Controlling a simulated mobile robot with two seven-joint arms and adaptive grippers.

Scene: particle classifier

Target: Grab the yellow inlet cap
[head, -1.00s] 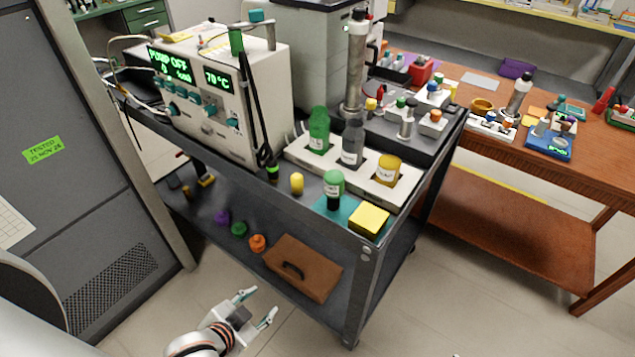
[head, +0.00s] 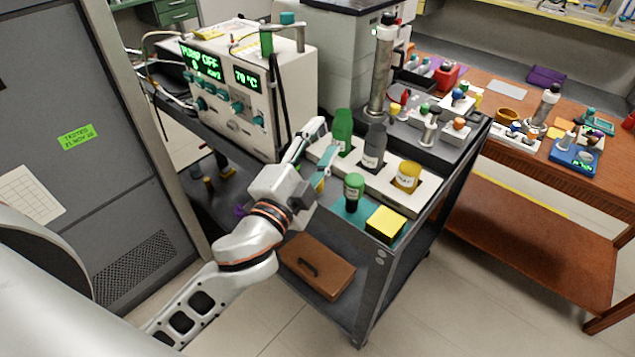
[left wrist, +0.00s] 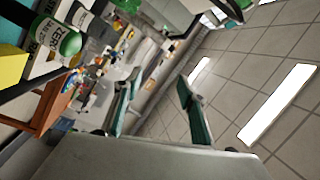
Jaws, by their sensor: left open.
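My left gripper (head: 320,150) is open and empty in the head view, over the left front part of the cart's top. Its fingers point up and away, toward the green bottle (head: 342,130) in the white rack. The yellow inlet cap, seen earlier on the cart top left of the dark green-capped bottle (head: 353,190), is now hidden, or nearly so, behind this gripper. In the left wrist view the open fingers (left wrist: 158,92) have nothing between them, and no yellow cap can be made out there. My right gripper is not in view.
The white rack (head: 400,198) also holds a grey and a yellow bottle. A yellow block (head: 385,222) lies at the cart's front corner. The pump box (head: 285,95) stands behind left of the gripper. A brown case (head: 318,268) lies on the lower shelf.

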